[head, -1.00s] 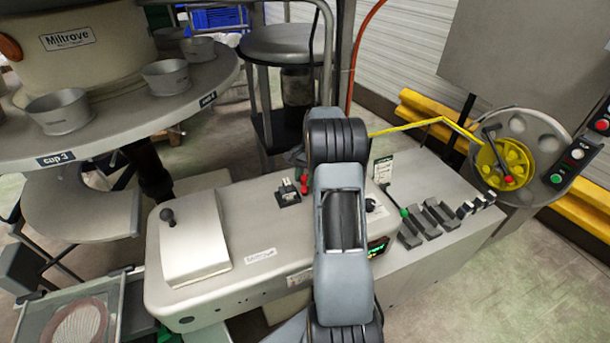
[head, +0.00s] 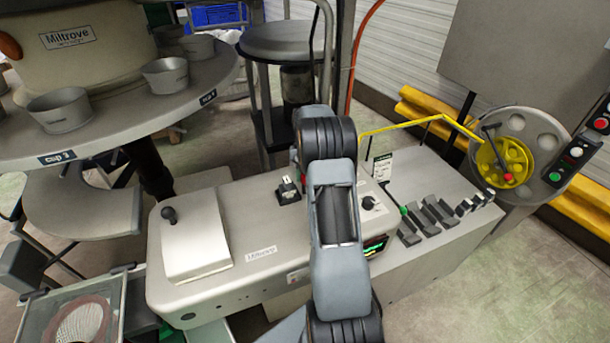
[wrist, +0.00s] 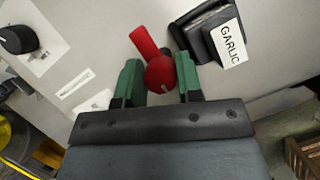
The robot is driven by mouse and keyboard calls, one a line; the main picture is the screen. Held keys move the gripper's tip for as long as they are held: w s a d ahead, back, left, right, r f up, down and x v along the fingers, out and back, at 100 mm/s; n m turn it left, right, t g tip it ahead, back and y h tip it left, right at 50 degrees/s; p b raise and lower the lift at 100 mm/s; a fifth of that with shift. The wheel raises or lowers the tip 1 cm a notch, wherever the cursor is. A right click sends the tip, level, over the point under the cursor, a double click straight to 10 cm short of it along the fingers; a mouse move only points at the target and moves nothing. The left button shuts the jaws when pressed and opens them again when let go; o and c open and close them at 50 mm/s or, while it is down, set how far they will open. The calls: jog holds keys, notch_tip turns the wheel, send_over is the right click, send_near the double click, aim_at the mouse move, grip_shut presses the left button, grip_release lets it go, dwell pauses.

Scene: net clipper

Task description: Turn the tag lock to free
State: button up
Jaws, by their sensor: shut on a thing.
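The tag lock, a red knob with a red lever arm (wrist: 143,42), sits on the pale machine top in the wrist view. Its round red head lies between the two green fingers of my gripper (wrist: 159,75), which is shut on it. The lever arm points up and slightly left, beyond the fingertips. Beside it on the right is a black tag holder (wrist: 190,30) with a white tag reading GARLIC (wrist: 228,43).
A black dial (wrist: 17,40) is on the same panel. A yellow line runs to a yellow reel (head: 503,162). A cup table (head: 110,128) stands left.

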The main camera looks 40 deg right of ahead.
dwell(0.3)
jog(key=o, duration=0.9)
jog(key=v, duration=1.4)
jog(key=shift+f, duration=0.15)
